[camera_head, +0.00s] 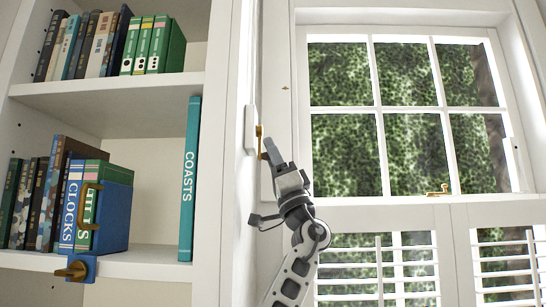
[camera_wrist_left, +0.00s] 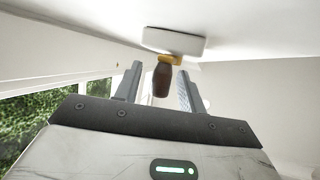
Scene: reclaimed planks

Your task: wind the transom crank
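The transom crank has a white base (camera_head: 250,127) on the narrow wall between the shelves and the window, with a brass arm (camera_head: 259,138). In the left wrist view the white base (camera_wrist_left: 175,42) is overhead, and a dark brown knob (camera_wrist_left: 162,80) hangs from the brass arm (camera_wrist_left: 170,59). My left gripper (camera_head: 268,147) is at the crank, pointing up. In the wrist view its two fingers (camera_wrist_left: 159,71) stand on either side of the knob, with a visible gap on each side. In the head view the gripper hides the knob. My right gripper is not in view.
A white bookcase (camera_head: 110,97) with several books stands at left, including an upright teal book (camera_head: 189,180). A window (camera_head: 405,115) with louvered shutters (camera_head: 375,270) is at right.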

